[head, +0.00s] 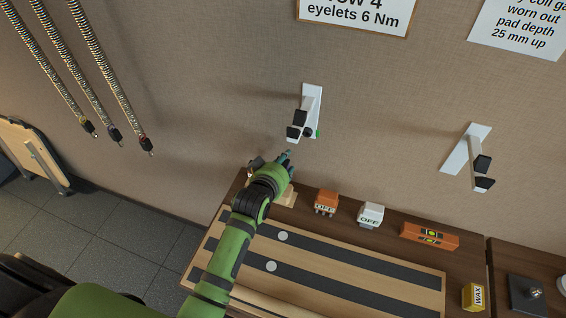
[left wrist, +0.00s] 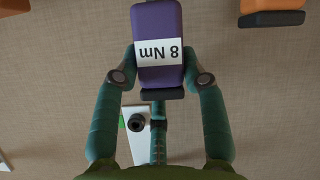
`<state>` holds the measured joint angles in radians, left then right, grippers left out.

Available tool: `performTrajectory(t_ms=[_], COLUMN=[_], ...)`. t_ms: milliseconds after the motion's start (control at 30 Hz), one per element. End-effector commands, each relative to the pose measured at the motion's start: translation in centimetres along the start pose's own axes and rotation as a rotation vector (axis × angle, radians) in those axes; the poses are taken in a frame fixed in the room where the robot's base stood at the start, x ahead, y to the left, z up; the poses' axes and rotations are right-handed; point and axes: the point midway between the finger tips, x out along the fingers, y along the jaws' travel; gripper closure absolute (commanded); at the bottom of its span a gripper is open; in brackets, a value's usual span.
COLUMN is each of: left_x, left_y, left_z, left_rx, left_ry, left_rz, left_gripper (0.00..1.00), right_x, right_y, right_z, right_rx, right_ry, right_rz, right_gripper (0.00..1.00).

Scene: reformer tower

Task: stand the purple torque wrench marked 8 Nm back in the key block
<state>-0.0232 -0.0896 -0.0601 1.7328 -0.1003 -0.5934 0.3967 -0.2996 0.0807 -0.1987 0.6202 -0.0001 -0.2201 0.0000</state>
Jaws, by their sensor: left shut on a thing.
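The purple torque wrench (left wrist: 156,18) shows large in the left wrist view, with a white label reading 8 Nm, upside down there, and a dark end piece. My left gripper (left wrist: 160,58) is shut on it, one green finger on each side. In the head view my left gripper (head: 283,163) is above the back left of the bench, near the wall, and mostly hides the wrench. A light wooden block (head: 287,198), perhaps the key block, shows partly behind my left wrist; its slots are hidden. My right gripper is not in view.
A wall bracket (head: 310,105) with black pads is just above my left gripper; another bracket (head: 465,155) is further right. An orange OFF block (head: 325,203), a white OFF block (head: 370,214) and an orange level (head: 429,236) line the bench. Springs (head: 95,60) hang at left.

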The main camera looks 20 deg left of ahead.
Motion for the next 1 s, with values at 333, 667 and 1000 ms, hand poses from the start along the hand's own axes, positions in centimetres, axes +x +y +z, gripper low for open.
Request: performTrajectory(t_ms=[333, 667, 1000], left_x=[0.3, 0.7, 1.1], left_y=[-0.2, -0.5, -0.9], left_z=[0.5, 1.3, 2.2], left_rx=[0.0, 0.0, 0.0], left_ry=[0.002, 0.002, 0.002], left_rz=[0.001, 0.001, 0.001], left_gripper=[1.0, 1.0, 1.0], right_x=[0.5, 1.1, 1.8], right_y=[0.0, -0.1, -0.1], right_z=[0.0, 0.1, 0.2], right_rx=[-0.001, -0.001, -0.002], right_ry=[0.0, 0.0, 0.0], right_rz=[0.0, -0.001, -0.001], right_gripper=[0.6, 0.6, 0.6])
